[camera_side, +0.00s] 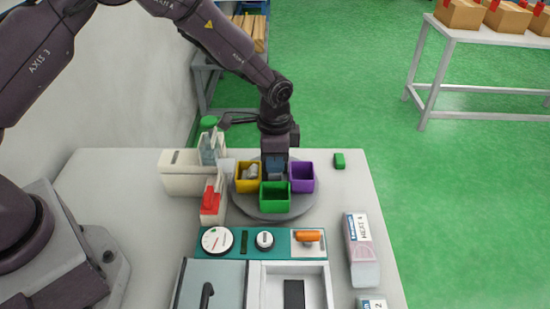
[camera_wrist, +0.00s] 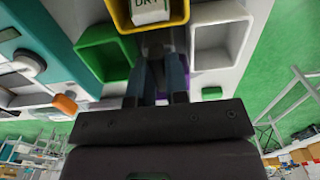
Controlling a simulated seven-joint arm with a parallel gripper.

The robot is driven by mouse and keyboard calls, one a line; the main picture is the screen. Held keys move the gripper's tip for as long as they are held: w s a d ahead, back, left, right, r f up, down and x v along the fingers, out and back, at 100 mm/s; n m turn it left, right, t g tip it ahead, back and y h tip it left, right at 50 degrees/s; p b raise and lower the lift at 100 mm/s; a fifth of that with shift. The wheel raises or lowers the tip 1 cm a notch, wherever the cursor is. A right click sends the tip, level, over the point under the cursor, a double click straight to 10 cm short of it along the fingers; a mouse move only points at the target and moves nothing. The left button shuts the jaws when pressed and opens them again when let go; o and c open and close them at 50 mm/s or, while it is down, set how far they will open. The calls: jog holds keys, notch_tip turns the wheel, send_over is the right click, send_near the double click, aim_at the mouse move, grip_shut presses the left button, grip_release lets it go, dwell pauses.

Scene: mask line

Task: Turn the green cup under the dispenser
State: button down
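The green cup (camera_side: 275,197) stands at the front of a round grey turntable (camera_side: 241,209), away from the spouts on the left. The yellow cup (camera_side: 248,177) is on the left, nearest the dispenser (camera_side: 185,172); it holds a white packet marked DRY (camera_wrist: 150,12). The purple cup (camera_side: 302,177) is on the right. My gripper (camera_side: 274,172) points down among the cups, behind the green one. In the wrist view, its fingers (camera_wrist: 156,75) are apart, near a dark part at the turntable's middle; contact is unclear. The green cup (camera_wrist: 103,54) is left of them there, and a whitish cup (camera_wrist: 219,45) is right.
A red-topped unit (camera_side: 211,202) stands left of the turntable. A teal panel with a dial (camera_side: 217,240) and an orange knob (camera_side: 308,236) lies in front. A small green block (camera_side: 339,161) and a labelled pack (camera_side: 360,250) are on the right. The table's right edge is close.

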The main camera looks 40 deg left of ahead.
jog(key=shift+m, duration=9)
jog(key=c, duration=1.1)
grip_release()
